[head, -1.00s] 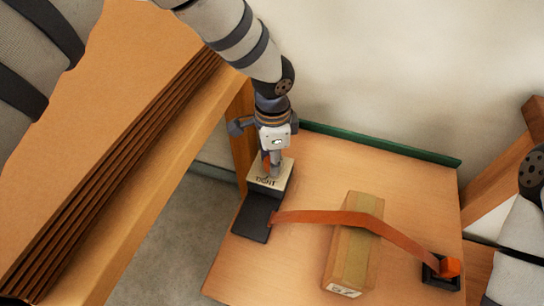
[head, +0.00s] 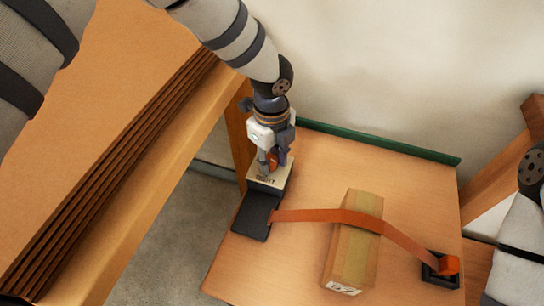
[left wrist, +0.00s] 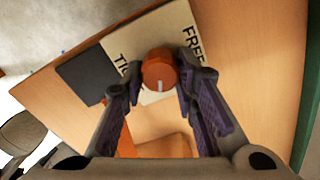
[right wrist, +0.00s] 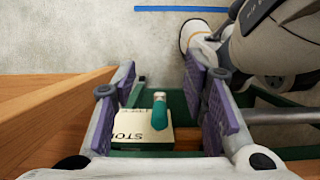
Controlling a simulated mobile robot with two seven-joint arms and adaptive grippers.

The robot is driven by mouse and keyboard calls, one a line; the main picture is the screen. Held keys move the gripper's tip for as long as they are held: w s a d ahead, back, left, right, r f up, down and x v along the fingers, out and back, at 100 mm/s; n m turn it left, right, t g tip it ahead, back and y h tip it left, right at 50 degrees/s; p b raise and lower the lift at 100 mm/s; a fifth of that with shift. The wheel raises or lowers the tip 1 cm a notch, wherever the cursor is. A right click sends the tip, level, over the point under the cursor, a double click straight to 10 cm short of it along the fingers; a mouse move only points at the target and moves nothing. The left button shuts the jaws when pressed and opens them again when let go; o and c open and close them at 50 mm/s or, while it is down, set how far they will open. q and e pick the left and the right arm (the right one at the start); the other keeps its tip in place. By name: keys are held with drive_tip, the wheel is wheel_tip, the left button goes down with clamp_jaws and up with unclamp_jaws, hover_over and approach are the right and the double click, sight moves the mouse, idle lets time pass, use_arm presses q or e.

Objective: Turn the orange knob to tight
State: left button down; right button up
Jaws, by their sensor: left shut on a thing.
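The orange knob (left wrist: 159,70) stands on a cream plate (left wrist: 165,24) lettered FREE on the right and, partly hidden, a word starting "TI" on the left. Its white mark points toward the bottom of the left wrist view. My left gripper (left wrist: 160,80) has a finger on each side of the knob and is shut on it. In the head view the left gripper (head: 268,167) points down over the plate (head: 270,176), hiding most of the knob. My right gripper (right wrist: 164,105) is open and empty in the right wrist view.
An orange strap (head: 320,216) runs from a black base (head: 257,216) over a cardboard box (head: 353,262) to a black buckle (head: 440,270). Cardboard sheets (head: 120,100) lie at left. A block with a teal lever (right wrist: 159,112), lettered STOP, lies between the right fingers' view.

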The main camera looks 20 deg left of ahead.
use_arm(q)
drive_tip(key=m, duration=0.6)
drive_tip(key=shift+s+a+f, duration=0.1)
drive_tip(key=m, duration=0.6)
drive_tip(key=shift+a+m+b, duration=0.1)
drive_tip(key=shift+m+b, duration=0.2)
drive_tip(key=shift+b, duration=0.05)
use_arm(e)
drive_tip(key=shift+s+f, duration=0.45)
drive_tip(key=shift+s, duration=0.05)
use_arm(q)
drive_tip(key=c, duration=1.3)
unclamp_jaws()
wheel_tip(320, 180, up, 12)
drive_tip(key=shift+r, duration=0.1)
